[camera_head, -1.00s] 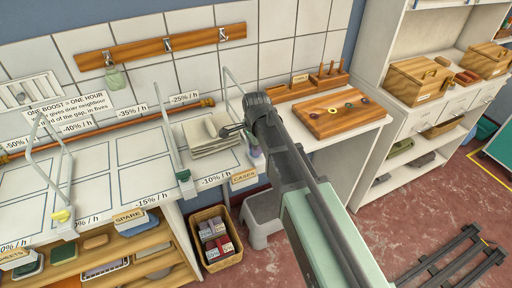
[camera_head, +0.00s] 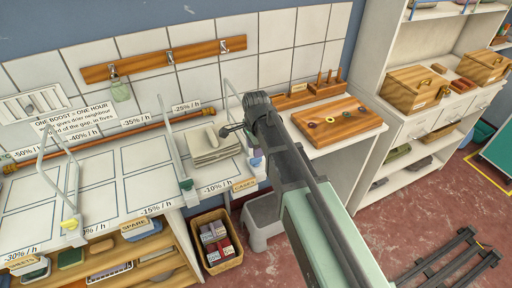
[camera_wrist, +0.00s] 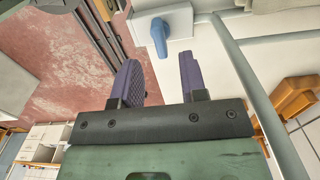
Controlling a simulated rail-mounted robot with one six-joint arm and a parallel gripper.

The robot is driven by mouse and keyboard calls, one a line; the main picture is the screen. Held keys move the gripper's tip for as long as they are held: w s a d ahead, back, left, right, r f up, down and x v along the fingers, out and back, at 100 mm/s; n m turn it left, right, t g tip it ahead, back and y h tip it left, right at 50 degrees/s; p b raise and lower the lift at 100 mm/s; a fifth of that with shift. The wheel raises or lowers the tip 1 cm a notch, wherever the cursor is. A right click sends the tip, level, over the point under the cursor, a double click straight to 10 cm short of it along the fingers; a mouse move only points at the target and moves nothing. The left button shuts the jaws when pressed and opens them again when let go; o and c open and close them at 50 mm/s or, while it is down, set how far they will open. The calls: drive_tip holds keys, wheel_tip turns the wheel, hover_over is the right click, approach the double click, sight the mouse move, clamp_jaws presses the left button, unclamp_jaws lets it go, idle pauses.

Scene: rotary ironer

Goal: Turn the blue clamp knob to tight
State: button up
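The blue clamp knob (camera_wrist: 159,36) shows in the wrist view at the top, on a white block (camera_wrist: 178,20), just beyond my fingertips. In the head view the blue knob (camera_head: 256,162) shows small at the bench's right front corner, close to my arm. My gripper (camera_wrist: 160,80) is open, with two purple ribbed fingers apart and nothing between them. The knob lies ahead of the gap, apart from both fingers. In the head view my gripper (camera_head: 229,130) points left over the bench near folded cloths.
A yellow knob (camera_head: 70,225) and a green knob (camera_head: 186,184) sit on other bent-tube frames along the bench (camera_head: 110,195). A grey tube (camera_wrist: 235,70) stands right of my fingers in the wrist view. Folded cloths (camera_head: 213,143) lie near my gripper.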

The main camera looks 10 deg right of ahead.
wheel_tip(320, 180, up, 6)
drive_tip(key=p, duration=0.4)
drive_tip(key=s+d+n, duration=1)
drive_tip(key=s+n, duration=0.4)
drive_tip(key=s, duration=0.1)
drive_tip(key=shift+s+f, duration=0.15)
drive_tip(key=shift+s, duration=0.15)
